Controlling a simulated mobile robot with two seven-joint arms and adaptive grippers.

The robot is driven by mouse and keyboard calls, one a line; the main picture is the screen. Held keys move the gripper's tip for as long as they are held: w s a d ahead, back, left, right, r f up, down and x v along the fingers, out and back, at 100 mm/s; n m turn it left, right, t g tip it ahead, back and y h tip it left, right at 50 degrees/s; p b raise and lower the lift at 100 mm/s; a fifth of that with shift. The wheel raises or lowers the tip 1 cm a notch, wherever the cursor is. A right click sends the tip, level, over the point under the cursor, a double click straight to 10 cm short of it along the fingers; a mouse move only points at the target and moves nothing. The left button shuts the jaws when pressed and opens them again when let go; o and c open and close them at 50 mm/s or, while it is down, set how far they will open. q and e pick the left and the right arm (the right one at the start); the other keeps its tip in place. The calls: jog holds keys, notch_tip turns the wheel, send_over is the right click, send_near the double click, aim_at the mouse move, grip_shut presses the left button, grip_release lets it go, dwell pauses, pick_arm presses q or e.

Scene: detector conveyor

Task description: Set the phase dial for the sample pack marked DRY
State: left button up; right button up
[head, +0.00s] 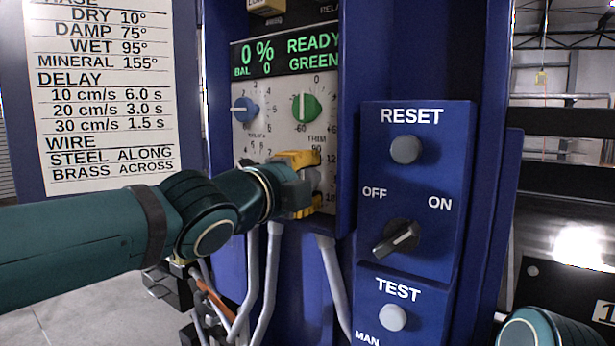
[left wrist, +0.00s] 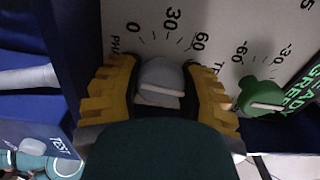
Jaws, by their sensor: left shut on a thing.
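My left gripper (head: 312,185) is shut on the pale grey phase dial (left wrist: 160,80) at the lower part of the panel. In the left wrist view its yellow fingers (left wrist: 158,92) sit on either side of the knob. The scale marks 0, 30 and 60 show beside it; the rest is partly covered. The white line on the knob lies across the wrist picture, roughly parallel to the green dial's line; which end is the pointer I cannot tell. The chart (head: 100,90) reads DRY 10°. No sample pack is seen. My right gripper is out of view.
Above the phase dial are the green trim dial (head: 306,108) and a blue dial (head: 245,110), under a display (head: 287,52) reading READY GREEN. A blue box (head: 415,270) to the right carries RESET, an OFF/ON switch (head: 397,238) and TEST. Grey conduits (head: 270,270) run below.

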pick_arm(q)
jog(key=n, duration=0.3)
jog(key=shift+p, duration=0.35)
jog(key=n+p, duration=0.1)
jog(key=n, duration=0.2)
jog(key=shift+r+n, duration=0.1)
jog(key=shift+n, duration=0.2)
jog(key=n+p, duration=0.2)
jog(key=n, duration=0.4)
jog(key=shift+p, duration=0.35)
jog(key=n+p, duration=0.2)
jog(key=n, duration=0.4)
jog(key=shift+a+n, duration=0.1)
jog(key=shift+n, duration=0.2)
jog(key=n+p, duration=0.1)
jog(key=n, duration=0.4)
jog(key=shift+w+p, duration=0.1)
jog(key=shift+p, duration=0.2)
jog(key=shift+n, duration=0.4)
jog(key=o, duration=1.2)
